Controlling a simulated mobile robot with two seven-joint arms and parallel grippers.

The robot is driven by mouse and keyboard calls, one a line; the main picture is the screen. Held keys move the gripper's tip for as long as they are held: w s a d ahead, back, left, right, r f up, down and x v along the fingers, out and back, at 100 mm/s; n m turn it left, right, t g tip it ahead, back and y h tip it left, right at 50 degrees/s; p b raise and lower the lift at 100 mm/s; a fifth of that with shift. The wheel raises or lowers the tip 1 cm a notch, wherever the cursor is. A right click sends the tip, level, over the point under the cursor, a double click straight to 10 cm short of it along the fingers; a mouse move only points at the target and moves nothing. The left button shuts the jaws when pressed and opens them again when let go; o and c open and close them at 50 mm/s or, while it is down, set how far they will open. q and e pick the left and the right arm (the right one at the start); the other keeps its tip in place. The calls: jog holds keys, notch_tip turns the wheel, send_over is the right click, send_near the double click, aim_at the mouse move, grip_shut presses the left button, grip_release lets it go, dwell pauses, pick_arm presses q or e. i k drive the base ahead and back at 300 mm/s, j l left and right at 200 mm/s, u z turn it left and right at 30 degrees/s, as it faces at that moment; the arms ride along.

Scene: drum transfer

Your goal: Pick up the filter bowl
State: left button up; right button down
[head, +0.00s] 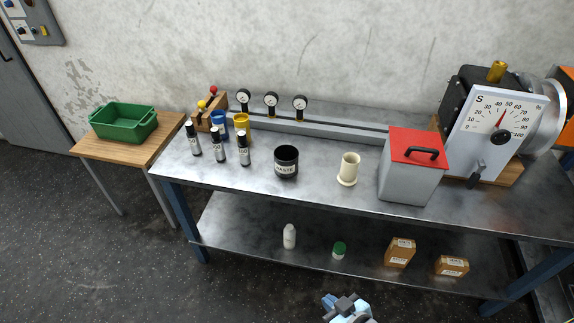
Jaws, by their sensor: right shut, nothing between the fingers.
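A cream, cup-like vessel (348,170) with a flared foot stands upright on the metal bench, right of the middle. It is the likeliest filter bowl, though no label on it can be read. My right gripper (342,298) shows at the bottom edge of the head view, in front of the bench and well apart from the vessel. It is shut and empty. My left gripper is not in view.
A black WASTE pot (286,164) stands left of the vessel, and a grey box with a red lid (412,168) stands right. Several dark bottles (217,148), a blue cup (219,126) and a yellow cup (241,128) are farther left. Bare bench (318,190) lies between pot and vessel.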

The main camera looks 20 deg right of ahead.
aim_at(347, 177)
jog(key=i+z, duration=0.15)
jog(key=z, duration=0.25)
jog(key=i+j+z, duration=0.1)
jog(key=z, duration=0.3)
jog(key=i+j+z, duration=0.1)
jog(key=j+z, duration=0.15)
jog(key=z, duration=0.15)
jog(key=i+j+z, duration=0.15)
jog(key=j, duration=0.15)
jog(key=i+j+z, duration=0.1)
jog(key=j, duration=0.25)
jog(key=i+j+z, duration=0.15)
jog(key=j, duration=0.2)
jog(key=i+j, duration=0.1)
jog(key=j, duration=0.25)
jog(key=i+j, duration=0.1)
jog(key=j, duration=0.3)
jog(key=i+j, duration=0.1)
jog(key=j, duration=0.25)
jog(key=z, duration=0.05)
